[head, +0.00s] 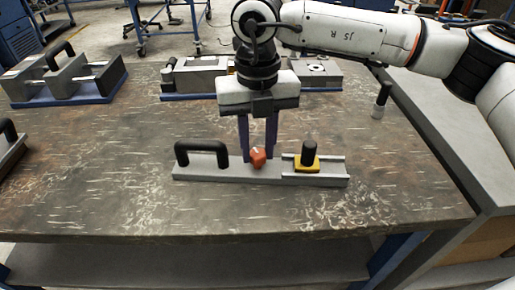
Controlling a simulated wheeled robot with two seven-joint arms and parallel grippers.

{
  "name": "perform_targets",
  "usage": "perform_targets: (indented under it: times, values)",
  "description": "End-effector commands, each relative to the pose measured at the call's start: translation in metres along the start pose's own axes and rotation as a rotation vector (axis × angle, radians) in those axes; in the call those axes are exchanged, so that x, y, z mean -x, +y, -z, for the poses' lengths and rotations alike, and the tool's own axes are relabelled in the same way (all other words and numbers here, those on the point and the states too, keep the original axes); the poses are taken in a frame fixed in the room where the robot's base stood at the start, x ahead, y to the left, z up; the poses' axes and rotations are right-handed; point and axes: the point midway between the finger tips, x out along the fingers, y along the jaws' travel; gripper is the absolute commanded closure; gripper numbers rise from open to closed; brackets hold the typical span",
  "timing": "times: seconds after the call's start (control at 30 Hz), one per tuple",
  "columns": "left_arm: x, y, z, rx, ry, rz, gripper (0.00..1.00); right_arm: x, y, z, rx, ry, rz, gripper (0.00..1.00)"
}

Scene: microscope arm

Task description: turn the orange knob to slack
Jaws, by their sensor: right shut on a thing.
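The orange knob (258,158) sits at the middle of a grey bar-shaped fixture (225,177) on the workbench. My right gripper (258,156) points straight down over the fixture. Its two dark fingers stand on either side of the knob and are shut on it. The fingertips partly hide the knob, so I cannot read its turn angle. A black handle (201,148) rises from the fixture's left end. A black post on a yellow slider (307,163) stands in the track at its right end. My left gripper is not in view.
Grey fixtures on blue bases stand at the back left (70,85) and behind my right gripper (195,75). A small black-and-grey peg (381,100) stands at the right. Another handled part (10,145) is at the left edge. The bench front is clear.

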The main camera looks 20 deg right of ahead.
Motion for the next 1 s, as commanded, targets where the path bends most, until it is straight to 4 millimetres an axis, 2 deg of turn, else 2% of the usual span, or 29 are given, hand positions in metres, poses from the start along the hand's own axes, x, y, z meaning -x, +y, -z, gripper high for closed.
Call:
perform_targets:
  times: [1.0]
  values:
    - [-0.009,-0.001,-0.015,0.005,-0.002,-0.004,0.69,0.000,0.001,-0.001,0.965,-0.003,-0.002,0.95]
